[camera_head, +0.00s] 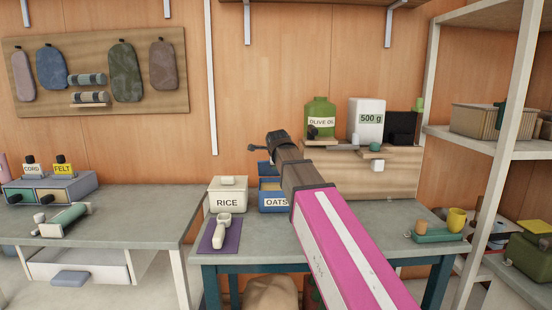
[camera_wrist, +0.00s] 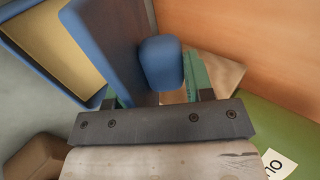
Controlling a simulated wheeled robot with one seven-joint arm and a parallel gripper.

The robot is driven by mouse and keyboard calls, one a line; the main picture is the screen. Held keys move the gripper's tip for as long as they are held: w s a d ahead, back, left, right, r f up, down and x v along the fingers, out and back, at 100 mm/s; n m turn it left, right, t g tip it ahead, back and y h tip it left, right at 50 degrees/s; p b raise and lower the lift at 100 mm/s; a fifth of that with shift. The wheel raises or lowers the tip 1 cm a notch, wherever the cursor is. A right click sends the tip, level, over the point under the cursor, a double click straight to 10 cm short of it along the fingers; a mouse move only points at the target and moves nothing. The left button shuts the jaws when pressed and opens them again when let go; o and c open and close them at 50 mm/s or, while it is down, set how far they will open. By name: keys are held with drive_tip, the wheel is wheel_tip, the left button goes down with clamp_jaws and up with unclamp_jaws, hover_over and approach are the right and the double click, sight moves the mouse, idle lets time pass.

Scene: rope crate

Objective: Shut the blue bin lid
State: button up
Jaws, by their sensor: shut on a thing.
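The blue bin (camera_head: 274,204) labelled OATS stands on the grey table, its open top showing tan contents. In the wrist view, its blue rim (camera_wrist: 88,100) and the tan contents show at upper left. The blue lid (camera_wrist: 112,45) is raised, standing steeply at the bin's edge; in the head view only a bit of it (camera_head: 264,169) shows behind my gripper. My gripper (camera_head: 254,148) is above the bin. In the wrist view its green fingers (camera_wrist: 157,82) are shut on the lid's rounded blue handle (camera_wrist: 160,62). My arm hides the bin's right side in the head view.
A cream RICE bin (camera_head: 228,196) stands close left of the blue bin, with a white scoop (camera_head: 219,228) on a purple mat in front. A wooden riser (camera_head: 395,180) behind holds a green olive oil container (camera_head: 320,117) and a white box (camera_head: 367,122). Table at right is partly clear.

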drive_tip(key=shift+s+f+t, duration=0.4)
drive_tip(key=shift+s+t, duration=0.05)
drive_tip(key=shift+t, duration=0.15)
drive_tip(key=o, duration=1.1)
drive_tip(key=shift+o, duration=0.2)
drive_tip(key=shift+s, duration=0.1)
drive_tip(key=v, duration=1)
drive_tip(key=shift+s+r, duration=0.2)
drive_tip(key=shift+s, duration=0.05)
